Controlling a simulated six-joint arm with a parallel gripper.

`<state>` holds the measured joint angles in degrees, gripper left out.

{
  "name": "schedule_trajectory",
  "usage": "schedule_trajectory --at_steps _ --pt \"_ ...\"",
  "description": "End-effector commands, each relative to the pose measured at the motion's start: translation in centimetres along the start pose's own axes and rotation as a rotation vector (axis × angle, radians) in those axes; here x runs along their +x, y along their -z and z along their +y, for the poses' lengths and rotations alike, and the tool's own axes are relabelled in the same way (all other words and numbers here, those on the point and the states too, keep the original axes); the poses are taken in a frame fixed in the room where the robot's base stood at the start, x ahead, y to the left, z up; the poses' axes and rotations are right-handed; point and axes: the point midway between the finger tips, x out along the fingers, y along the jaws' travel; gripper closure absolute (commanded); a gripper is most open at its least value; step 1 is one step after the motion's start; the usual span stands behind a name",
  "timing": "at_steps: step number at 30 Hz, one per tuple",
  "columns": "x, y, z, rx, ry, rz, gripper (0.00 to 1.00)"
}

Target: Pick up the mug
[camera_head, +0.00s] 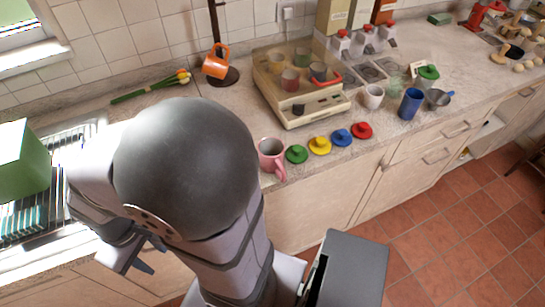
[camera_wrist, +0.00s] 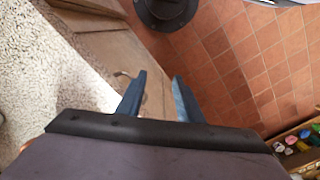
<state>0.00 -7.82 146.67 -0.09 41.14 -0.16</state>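A pink mug (camera_head: 271,155) stands upright at the front edge of the counter, its handle toward the front right. An orange mug (camera_head: 216,62) hangs tilted on a dark stand at the back. A plain whitish cup (camera_head: 373,96) stands further right. My gripper (camera_head: 135,266) is low at the left, in front of the counter edge and well apart from the pink mug. In the wrist view my gripper (camera_wrist: 158,77) has its two fingers apart with nothing between them. No mug shows in the wrist view.
Green, yellow, blue and red lids (camera_head: 340,138) lie right of the pink mug. A clear-lidded tray (camera_head: 300,85) with cups stands behind them. A blue cup (camera_head: 411,103) stands further right. A dish rack (camera_head: 30,205) is at left. Counter behind the pink mug is clear.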

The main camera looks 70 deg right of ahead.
Motion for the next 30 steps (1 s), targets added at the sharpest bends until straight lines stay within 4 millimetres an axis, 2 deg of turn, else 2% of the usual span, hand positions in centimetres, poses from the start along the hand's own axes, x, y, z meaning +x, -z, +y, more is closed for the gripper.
schedule_trajectory --at_steps 9,11,21,26,30 --pt "0.0 0.0 0.0 0.0 0.0 0.0 0.67" --pt "0.0 0.0 0.0 0.0 0.0 0.0 0.73" --pt "-0.1 0.0 0.2 0.01 0.0 0.0 0.73" --pt "-0.6 -0.1 1.8 0.083 0.0 -0.003 0.73" --pt "-1.1 -1.0 4.8 0.224 0.003 -0.03 0.73"
